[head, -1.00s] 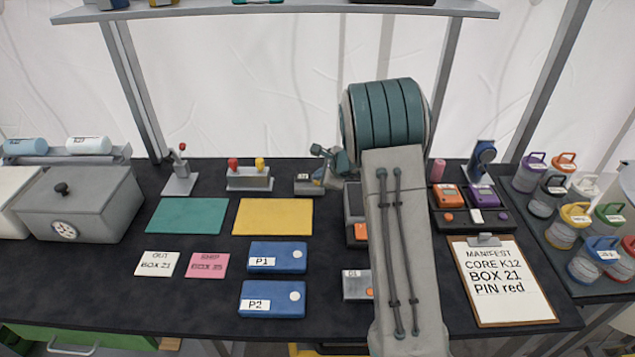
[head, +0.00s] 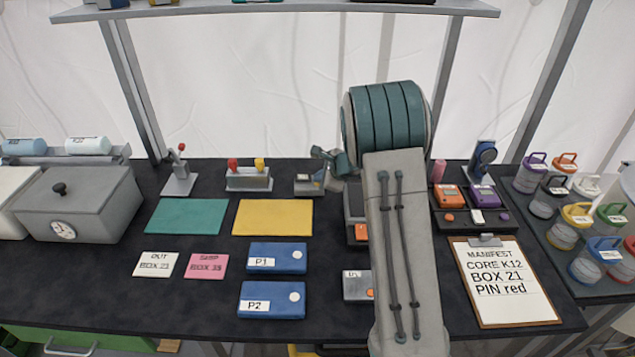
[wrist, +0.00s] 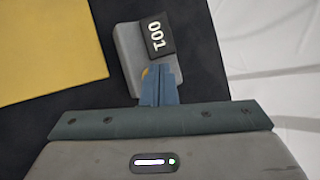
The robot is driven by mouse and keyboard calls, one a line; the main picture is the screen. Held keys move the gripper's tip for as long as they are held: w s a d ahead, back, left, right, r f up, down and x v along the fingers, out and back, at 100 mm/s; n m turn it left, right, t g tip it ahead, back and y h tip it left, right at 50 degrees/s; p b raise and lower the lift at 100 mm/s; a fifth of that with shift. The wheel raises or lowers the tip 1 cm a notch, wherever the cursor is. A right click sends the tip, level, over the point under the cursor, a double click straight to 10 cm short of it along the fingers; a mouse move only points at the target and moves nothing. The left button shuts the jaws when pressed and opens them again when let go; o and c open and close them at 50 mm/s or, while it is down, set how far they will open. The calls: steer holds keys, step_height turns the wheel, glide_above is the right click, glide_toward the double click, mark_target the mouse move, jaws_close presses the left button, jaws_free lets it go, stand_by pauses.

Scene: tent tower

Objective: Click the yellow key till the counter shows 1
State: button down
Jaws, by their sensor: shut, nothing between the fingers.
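The counter (wrist: 133,50) is a small grey block with a dark display (wrist: 155,36) that reads 001 in the wrist view. In the head view the counter (head: 308,184) stands at the back of the table, and its digits are too small to read. The yellow key (wrist: 145,73) shows only as a sliver beside my fingers; the rest is hidden behind them. My gripper (wrist: 162,70) is shut and empty, its fingertips over the key end of the counter. I cannot tell whether they touch the key. In the head view my gripper (head: 330,163) is partly hidden by my arm.
A yellow mat (head: 273,217) and a teal mat (head: 187,217) lie left of the counter. A stand with red and yellow knobs (head: 249,181) is close on its left. Blue boxes P1 (head: 277,258) and P2 (head: 272,300) lie in front. A clipboard (head: 505,280) lies at right.

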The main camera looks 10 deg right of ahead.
steer(key=shift+r+p, duration=0.5)
steer(key=shift+r, duration=0.35)
steer(key=shift+r+p, duration=1.7)
steer(key=shift+r, duration=0.8)
